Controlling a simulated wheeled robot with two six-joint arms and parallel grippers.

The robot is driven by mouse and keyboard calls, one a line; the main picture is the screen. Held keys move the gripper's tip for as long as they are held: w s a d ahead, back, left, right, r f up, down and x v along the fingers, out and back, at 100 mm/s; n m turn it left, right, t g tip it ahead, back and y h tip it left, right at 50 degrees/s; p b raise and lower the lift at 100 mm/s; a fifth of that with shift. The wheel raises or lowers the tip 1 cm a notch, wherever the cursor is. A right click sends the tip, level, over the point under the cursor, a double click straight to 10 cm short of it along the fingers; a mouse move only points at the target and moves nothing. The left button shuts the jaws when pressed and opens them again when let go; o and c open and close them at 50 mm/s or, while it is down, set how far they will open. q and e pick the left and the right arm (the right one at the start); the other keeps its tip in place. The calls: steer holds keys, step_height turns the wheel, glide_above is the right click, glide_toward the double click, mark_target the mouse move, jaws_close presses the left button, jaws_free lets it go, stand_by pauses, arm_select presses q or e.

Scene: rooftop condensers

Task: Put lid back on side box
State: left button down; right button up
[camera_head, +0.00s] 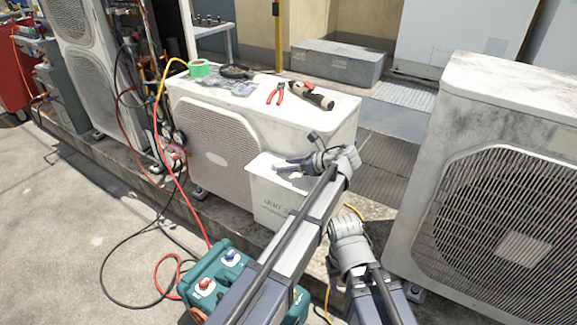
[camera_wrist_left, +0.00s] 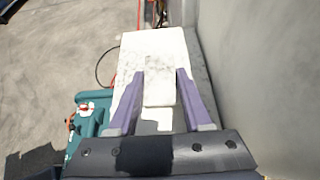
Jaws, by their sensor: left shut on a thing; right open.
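I cannot tell whether the lid rests on the box, as my arm hides much of the top. My right gripper (camera_head: 349,232) is lower and to the right, open, its fingertips mostly hidden.
A teal case (camera_head: 212,278) with gauges stands in front of the box, also in the left wrist view (camera_wrist_left: 88,122). Red and black hoses run nearby. Pliers (camera_head: 277,94), green tape (camera_head: 201,68) and other tools lie on the middle condenser. Another condenser (camera_head: 500,190) stands close at right.

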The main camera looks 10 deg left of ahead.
arm_select(q)
steer(key=shift+f, duration=0.25)
arm_select(e)
steer(key=shift+f, duration=0.25)
stand_by(0.3)
arm_select(q)
steer(key=shift+c, duration=1.3)
jaws_free()
steer(key=shift+r, duration=0.1)
arm_select(e)
steer(key=shift+r, duration=0.15)
